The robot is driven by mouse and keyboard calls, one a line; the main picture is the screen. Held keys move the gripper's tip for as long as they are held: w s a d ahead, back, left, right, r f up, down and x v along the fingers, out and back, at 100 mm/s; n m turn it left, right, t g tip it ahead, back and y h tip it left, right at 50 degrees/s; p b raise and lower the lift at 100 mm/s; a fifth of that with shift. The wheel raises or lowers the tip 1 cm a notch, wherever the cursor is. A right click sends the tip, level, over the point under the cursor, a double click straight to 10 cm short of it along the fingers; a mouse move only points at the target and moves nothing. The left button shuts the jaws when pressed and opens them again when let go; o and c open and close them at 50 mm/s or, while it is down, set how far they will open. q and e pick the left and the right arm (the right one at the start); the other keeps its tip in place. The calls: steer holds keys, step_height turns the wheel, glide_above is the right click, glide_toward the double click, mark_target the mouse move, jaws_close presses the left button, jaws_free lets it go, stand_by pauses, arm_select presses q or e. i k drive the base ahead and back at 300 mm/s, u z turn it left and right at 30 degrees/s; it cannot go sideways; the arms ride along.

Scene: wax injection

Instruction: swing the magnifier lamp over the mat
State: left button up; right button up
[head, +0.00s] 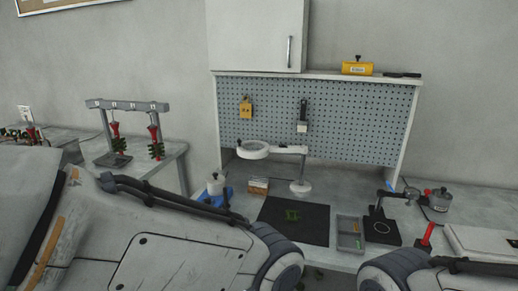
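The white magnifier lamp (287,149) stands at the back of the bench. Its post rises from a round base behind the mat, and its arm reaches left. Its ring-shaped head (253,157) hangs to the left of the post, above the area behind and left of the mat. The dark mat (312,232) lies on the bench with a small green piece (292,215) on it. My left arm covers the lower left and middle foreground, and my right arm shows at the lower right. Neither gripper shows.
A blue item with a white pot (216,184) and a small wooden box (258,187) stand left of the mat. A grey tray (349,234) and a black stand (381,228) are right of it. A pegboard (350,120) backs the bench.

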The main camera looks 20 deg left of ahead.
mark_target(267, 149)
steer(key=k, duration=0.6)
steer(key=u, duration=0.4)
steer(key=i, duration=1.35)
steer(key=z, duration=0.7)
steer(key=i, duration=0.35)
steer(key=z, duration=0.15)
